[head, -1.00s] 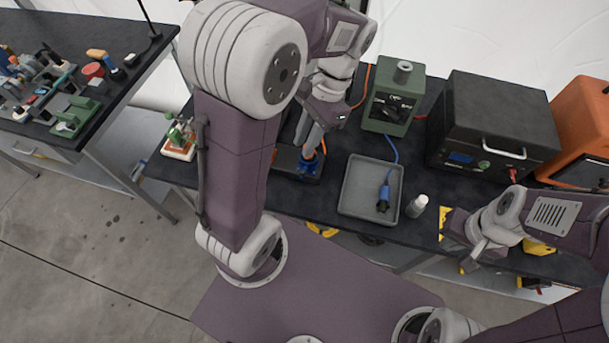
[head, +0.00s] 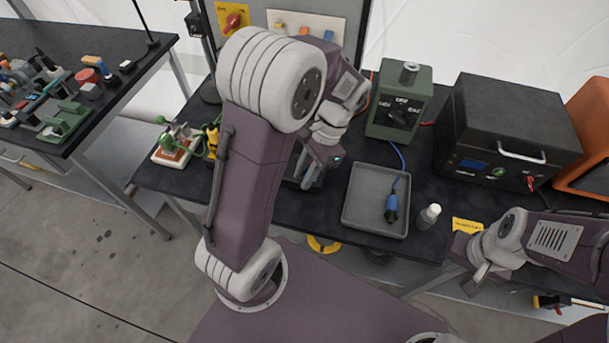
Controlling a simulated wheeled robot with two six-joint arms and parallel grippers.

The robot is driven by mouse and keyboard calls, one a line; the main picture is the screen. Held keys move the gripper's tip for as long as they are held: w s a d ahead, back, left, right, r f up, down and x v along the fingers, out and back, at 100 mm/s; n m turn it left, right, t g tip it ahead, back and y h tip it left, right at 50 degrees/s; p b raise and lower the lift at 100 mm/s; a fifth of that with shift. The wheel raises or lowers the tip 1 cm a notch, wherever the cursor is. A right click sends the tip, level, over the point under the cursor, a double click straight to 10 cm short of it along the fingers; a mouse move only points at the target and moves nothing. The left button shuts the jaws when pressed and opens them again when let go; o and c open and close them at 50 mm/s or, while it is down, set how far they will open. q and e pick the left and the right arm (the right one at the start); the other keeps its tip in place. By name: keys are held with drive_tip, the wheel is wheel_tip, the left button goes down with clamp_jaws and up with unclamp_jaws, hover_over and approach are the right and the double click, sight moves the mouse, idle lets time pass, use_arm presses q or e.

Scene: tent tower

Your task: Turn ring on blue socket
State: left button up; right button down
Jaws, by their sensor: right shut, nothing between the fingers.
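My left arm reaches over the bench, and its gripper (head: 309,178) points down at a dark box (head: 291,183) left of the grey tray. The gripper and forearm cover most of that box, and I cannot make out the blue socket or its ring now. Whether the left fingers are apart is too small to tell. A blue plug (head: 391,205) on a blue cable lies in the grey tray (head: 350,222). My right gripper (head: 471,284) is shut and empty at the bench's front edge, right of the tray.
A green unit with a dial (head: 398,103) stands behind the tray. A black box with a handle (head: 505,130) is to its right. A white bottle (head: 428,216) stands beside the tray. A green-framed fixture (head: 176,146) is at the bench's left end. A second bench (head: 130,92) stands further left.

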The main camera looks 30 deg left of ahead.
use_arm(q)
drive_tip(key=shift+f, duration=0.1)
clamp_jaws()
drive_tip(key=w+d+n+h+p, duration=0.1)
drive_tip(key=w+n+h+p, duration=0.2)
drive_tip(key=n+p, duration=0.3)
drive_tip(key=w+d+n+t+h+p, duration=0.1)
drive_tip(key=w+d+n+h+p, duration=0.1)
drive_tip(key=n+p, duration=0.5)
drive_tip(key=shift+w+d+n+t+h, duration=0.3)
drive_tip(key=shift+w+n+h, duration=0.6)
drive_tip(key=shift+n, duration=1.7)
drive_tip(key=shift+w+y, duration=0.3)
